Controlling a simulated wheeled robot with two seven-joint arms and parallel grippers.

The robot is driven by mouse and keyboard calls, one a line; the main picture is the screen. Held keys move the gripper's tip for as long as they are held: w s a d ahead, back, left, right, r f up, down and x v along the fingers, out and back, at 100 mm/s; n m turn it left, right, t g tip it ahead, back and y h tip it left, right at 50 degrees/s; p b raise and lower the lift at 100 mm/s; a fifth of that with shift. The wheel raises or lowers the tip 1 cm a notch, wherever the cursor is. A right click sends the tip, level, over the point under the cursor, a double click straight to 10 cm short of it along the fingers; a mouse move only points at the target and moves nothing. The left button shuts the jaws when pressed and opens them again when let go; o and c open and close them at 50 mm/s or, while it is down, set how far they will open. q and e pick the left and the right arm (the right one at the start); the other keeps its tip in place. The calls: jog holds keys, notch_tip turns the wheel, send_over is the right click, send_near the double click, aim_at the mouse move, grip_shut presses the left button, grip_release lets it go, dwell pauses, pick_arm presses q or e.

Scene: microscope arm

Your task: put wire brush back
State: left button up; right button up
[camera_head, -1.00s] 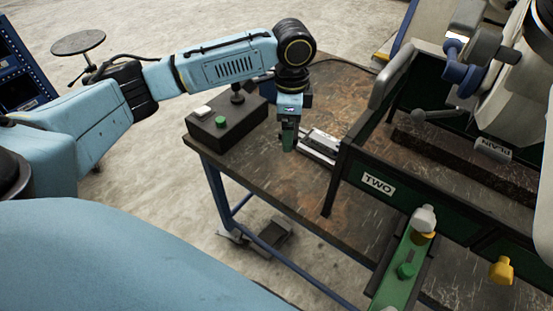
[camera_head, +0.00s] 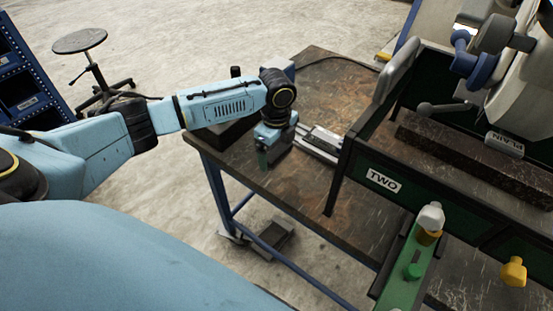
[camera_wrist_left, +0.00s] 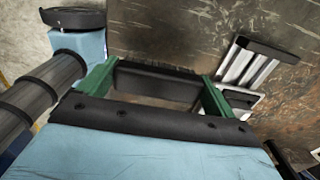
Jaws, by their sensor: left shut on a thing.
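My left gripper (camera_head: 264,158) is low over the near left part of the worktable (camera_head: 300,190), pointing down. In the left wrist view its green fingers (camera_wrist_left: 157,77) stand wide apart, shut on a dark oblong block (camera_wrist_left: 155,84) that spans the gap between them. This block appears to be the wire brush; no bristles show. I cannot tell whether the brush touches the tabletop. My right gripper is not in view.
A silver, vise-like piece (camera_head: 322,142) lies just right of the gripper; it also shows in the left wrist view (camera_wrist_left: 250,68). A dark control box (camera_head: 222,133) sits behind my arm. The green machine frame marked TWO (camera_head: 383,181) stands to the right. The near tabletop is bare.

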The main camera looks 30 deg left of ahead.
aim_at(276, 158)
pick_arm(q)
notch_tip(276, 158, down, 3)
jog(key=shift+f+b, duration=0.2)
jog(key=shift+b, duration=0.1)
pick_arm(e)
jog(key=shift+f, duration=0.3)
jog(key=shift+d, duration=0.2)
pick_arm(q)
jog(key=o, duration=0.6)
jog(key=shift+f, duration=0.1)
notch_tip(276, 158, up, 11)
jog(key=shift+r+p, duration=0.2)
jog(key=shift+p, duration=0.85)
jog(key=shift+r, duration=0.45)
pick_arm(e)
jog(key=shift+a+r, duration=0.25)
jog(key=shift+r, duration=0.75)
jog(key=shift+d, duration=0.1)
